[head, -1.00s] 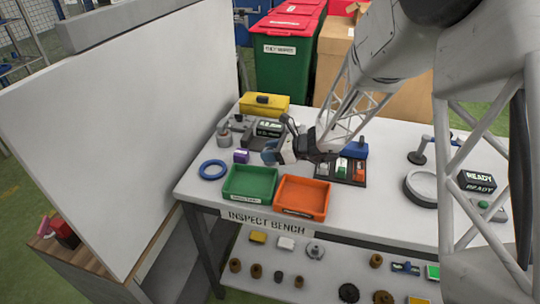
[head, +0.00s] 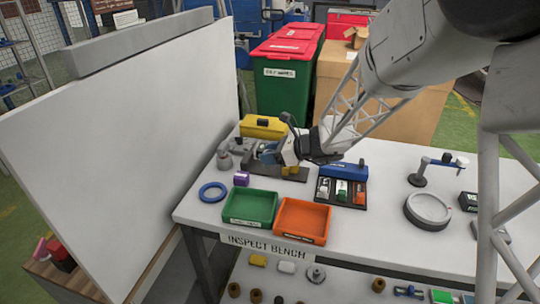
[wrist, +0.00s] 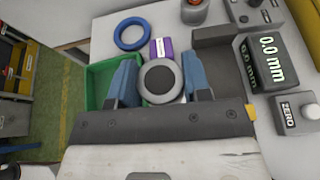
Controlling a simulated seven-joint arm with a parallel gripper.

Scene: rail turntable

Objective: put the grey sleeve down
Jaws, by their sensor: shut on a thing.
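The grey sleeve (wrist: 159,81) shows end-on in the wrist view as a light grey ring around a dark centre. My gripper (wrist: 160,79) has its blue fingers on both sides of it and is shut on it. In the head view my gripper (head: 272,154) is over the back left of the bench, behind the green tray (head: 250,221). The sleeve cannot be made out there. In the wrist view the green tray (wrist: 97,80) lies partly behind the left finger. The sleeve's height above the bench is unclear.
A gauge display (wrist: 266,60) reading 0.0 mm and a ZERO button box stand right in the wrist view. A blue ring (head: 212,192), a purple block (head: 241,179), an orange tray (head: 302,221) and a dark sectioned tray (head: 341,193) are nearby. Bare bench lies right of the sectioned tray.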

